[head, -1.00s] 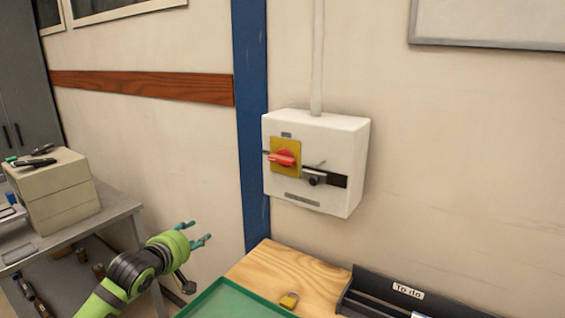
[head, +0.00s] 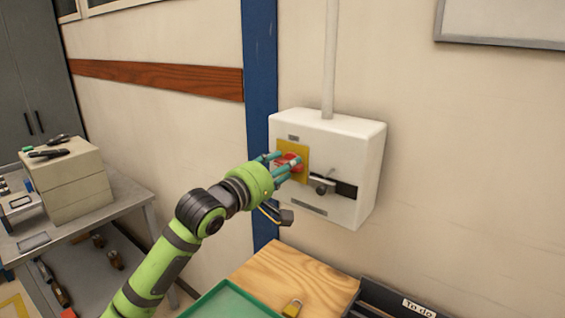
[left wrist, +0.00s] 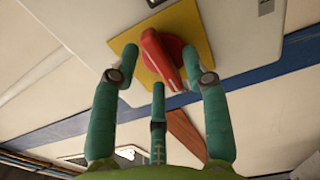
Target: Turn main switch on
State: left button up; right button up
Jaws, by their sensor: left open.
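The main switch is a red rotary knob (head: 291,161) on a yellow plate (head: 304,152), on the front of a white wall box (head: 335,140). My left gripper (head: 277,163) is open at the knob, its teal fingers reaching to the plate and partly covering the knob. In the left wrist view the red knob (left wrist: 160,58) lies between the open fingertips (left wrist: 160,65), with its handle pointing down and slightly right. Whether the fingers touch it I cannot tell. My right gripper is not in view.
A black latch (head: 325,185) sticks out of the box right of the knob. Below are a wooden bench (head: 290,268), a yellow padlock (head: 292,308), a green tray (head: 235,302) and a black "To do" tray (head: 375,300). A side table (head: 80,232) stands left.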

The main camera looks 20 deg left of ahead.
pick_arm(q)
jog(key=shift+c, duration=0.4)
grip_shut()
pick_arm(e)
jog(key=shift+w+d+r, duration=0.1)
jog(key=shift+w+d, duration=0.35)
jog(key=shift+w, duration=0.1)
pick_arm(q)
jog(key=shift+m, duration=0.3)
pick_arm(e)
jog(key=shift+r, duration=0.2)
pick_arm(q)
jog(key=m+p, duration=0.4)
jog(key=m, duration=0.4)
jog(key=m+p, duration=0.3)
jog(key=m, duration=0.6)
jog(key=shift+d+f+p, duration=0.15)
jog(key=shift+d+p, duration=0.05)
jog(key=shift+p, duration=0.15)
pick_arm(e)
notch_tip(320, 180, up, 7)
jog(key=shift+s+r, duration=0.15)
pick_arm(q)
jog(key=shift+m, duration=0.3)
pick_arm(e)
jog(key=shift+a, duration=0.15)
